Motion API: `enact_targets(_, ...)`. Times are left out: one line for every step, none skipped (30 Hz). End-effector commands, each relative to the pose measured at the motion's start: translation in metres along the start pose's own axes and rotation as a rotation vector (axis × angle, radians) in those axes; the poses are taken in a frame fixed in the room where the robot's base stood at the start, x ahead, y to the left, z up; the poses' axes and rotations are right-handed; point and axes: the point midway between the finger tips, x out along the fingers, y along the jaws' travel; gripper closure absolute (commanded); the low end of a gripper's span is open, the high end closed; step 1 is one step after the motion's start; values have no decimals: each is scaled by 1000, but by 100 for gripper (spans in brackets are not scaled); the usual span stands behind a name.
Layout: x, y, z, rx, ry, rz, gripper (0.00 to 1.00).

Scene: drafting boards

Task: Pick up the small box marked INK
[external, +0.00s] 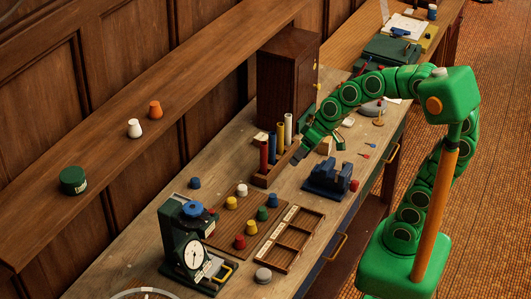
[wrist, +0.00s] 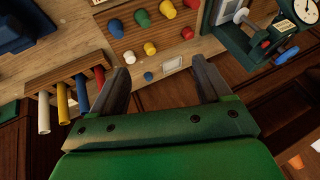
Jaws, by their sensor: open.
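I cannot make out the INK marking on anything in either view. A small pale, label-like item (external: 260,137) lies behind the tube rack in the external view, too small to read. A small tan block (external: 325,146) is partly hidden beside my arm, with no readable marking. My gripper (external: 300,155) is above the bench by the tube rack (external: 264,180). In the wrist view my gripper (wrist: 160,77) has its two fingers wide apart, with nothing between them.
The rack holds several coloured tubes. A blue vise-like block (external: 331,178), a board of coloured pegs (external: 253,215), a divided wooden tray (external: 308,230) and a green dial device (external: 192,245) stand on the bench. A dark cabinet (external: 287,75) rises behind. Bare bench shows left of the board.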

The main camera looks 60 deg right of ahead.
Motion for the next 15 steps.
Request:
enact_targets(5, -3, -19, 16, 56, -16, 22)
enact_targets(6, -4, -31, 26, 91, -26, 22)
enact_targets(8, -5, -48, 41, 144, -34, 22)
enact_targets(9, -5, -60, 54, 178, -39, 22)
enact_targets(10, -4, -72, 67, 218, -41, 22)
enact_targets(12, -2, -88, 87, 264, -43, 22)
enact_targets(12, 0, -100, 102, 301, -40, 22)
enact_targets(12, 3, -110, 118, 334, -38, 22)
enact_targets(12, 8, -125, 139, 383, -31, 22)
enact_targets(12, 12, -135, 157, 417, -24, 22)
enact_targets(11, 18, -146, 175, 453, -15, 22)
enact_targets(10, 25, -158, 199, 496, -1, 22)
enact_targets(9, 31, -167, 219, 529, 12, 22)
enact_targets(9, 38, -175, 238, 559, 26, 22)
enact_targets(8, 49, -186, 266, 599, 48, 22)
